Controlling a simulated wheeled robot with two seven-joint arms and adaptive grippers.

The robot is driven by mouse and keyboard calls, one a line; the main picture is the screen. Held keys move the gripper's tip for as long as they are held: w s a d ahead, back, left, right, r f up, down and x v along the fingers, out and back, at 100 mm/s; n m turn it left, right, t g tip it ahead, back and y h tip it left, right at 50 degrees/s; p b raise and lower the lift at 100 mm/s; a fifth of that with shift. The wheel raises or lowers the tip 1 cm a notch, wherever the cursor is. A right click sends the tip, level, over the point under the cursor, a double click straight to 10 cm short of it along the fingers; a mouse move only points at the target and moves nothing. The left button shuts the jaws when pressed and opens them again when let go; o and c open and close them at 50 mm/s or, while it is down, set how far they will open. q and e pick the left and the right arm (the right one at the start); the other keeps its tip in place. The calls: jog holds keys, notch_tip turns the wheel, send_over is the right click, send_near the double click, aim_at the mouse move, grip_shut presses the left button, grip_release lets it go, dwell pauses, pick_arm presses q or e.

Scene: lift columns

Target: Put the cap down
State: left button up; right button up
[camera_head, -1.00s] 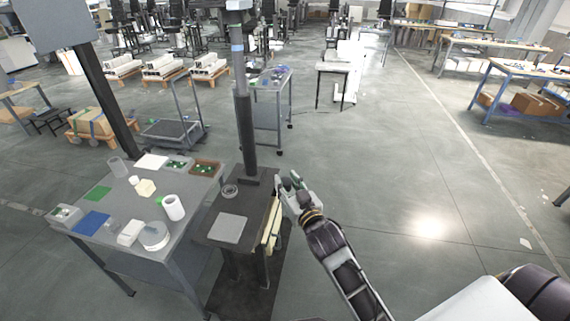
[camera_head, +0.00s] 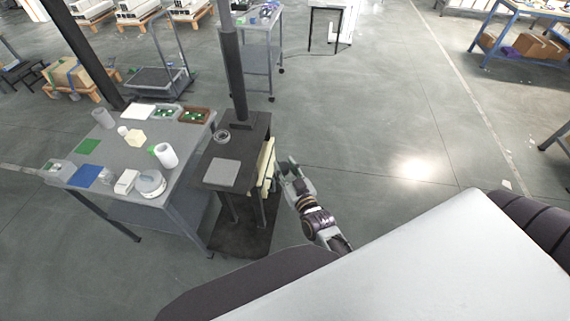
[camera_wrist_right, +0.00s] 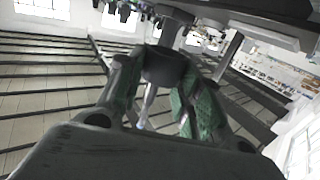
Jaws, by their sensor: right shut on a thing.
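My right gripper (camera_head: 288,168) is beside the right edge of a dark stand (camera_head: 252,138), apart from its top as far as I can tell. In the right wrist view its green-padded fingers (camera_wrist_right: 158,100) are closed around a dark rounded piece (camera_wrist_right: 165,66), which looks like the cap. The cap is too small to make out in the head view. A ring-shaped item (camera_head: 222,136) and a flat grey plate (camera_head: 222,172) lie on the stand. My left gripper is not in view.
A grey table (camera_head: 130,156) left of the stand holds a white cylinder (camera_head: 166,155), a green mat (camera_head: 88,146), a blue mat (camera_head: 85,176) and small bins. A tall column (camera_head: 233,80) rises from the stand's back. The floor to the right (camera_head: 380,140) is clear.

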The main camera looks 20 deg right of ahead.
aim_at(285, 174)
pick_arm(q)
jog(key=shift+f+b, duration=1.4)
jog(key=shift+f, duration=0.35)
pick_arm(e)
jog(key=shift+f, duration=1.7)
